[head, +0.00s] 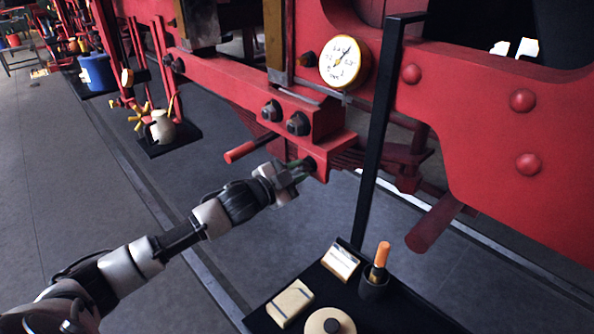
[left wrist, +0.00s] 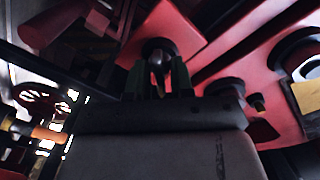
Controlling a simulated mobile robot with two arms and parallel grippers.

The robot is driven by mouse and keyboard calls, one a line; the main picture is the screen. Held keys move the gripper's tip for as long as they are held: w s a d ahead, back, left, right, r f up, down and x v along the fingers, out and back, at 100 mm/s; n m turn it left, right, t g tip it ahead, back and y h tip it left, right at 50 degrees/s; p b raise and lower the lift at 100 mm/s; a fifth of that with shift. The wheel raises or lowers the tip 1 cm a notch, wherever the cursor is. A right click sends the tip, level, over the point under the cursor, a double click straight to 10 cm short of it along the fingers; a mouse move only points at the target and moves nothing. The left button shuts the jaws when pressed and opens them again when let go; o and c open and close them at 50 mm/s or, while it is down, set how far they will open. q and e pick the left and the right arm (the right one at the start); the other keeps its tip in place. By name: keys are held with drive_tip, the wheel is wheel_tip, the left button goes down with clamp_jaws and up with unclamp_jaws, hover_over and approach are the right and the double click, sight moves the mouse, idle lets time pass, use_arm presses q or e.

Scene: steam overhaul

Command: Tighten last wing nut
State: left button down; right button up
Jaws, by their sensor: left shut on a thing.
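My left gripper (head: 300,170) reaches in from the left to the red block at the lower end of the red beam (head: 240,83). In the left wrist view its two dark greenish fingers (left wrist: 158,76) are closed around a small dark metal piece, apparently the wing nut (left wrist: 158,58), against the red block (left wrist: 175,25). The nut's wings are too dark and too covered by the fingers to make out. In the head view the fingertips mostly hide it. My right gripper is not in view.
A round gauge (head: 344,62) hangs above right. Two dark bolts (head: 298,123) sit on the beam above my gripper. A red rod (head: 250,148) sticks out beside it. A black post (head: 375,140) rises from a black tray (head: 400,312) holding a cup (head: 373,285) and boxes.

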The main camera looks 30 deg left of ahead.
use_arm(q)
drive_tip(key=m, duration=0.3)
drive_tip(key=shift+m, duration=0.4)
drive_tip(key=m, duration=0.4)
idle(0.6)
drive_tip(key=shift+s, duration=0.1)
drive_tip(key=c, duration=1.2)
unclamp_jaws()
drive_tip(key=shift+c, duration=0.2)
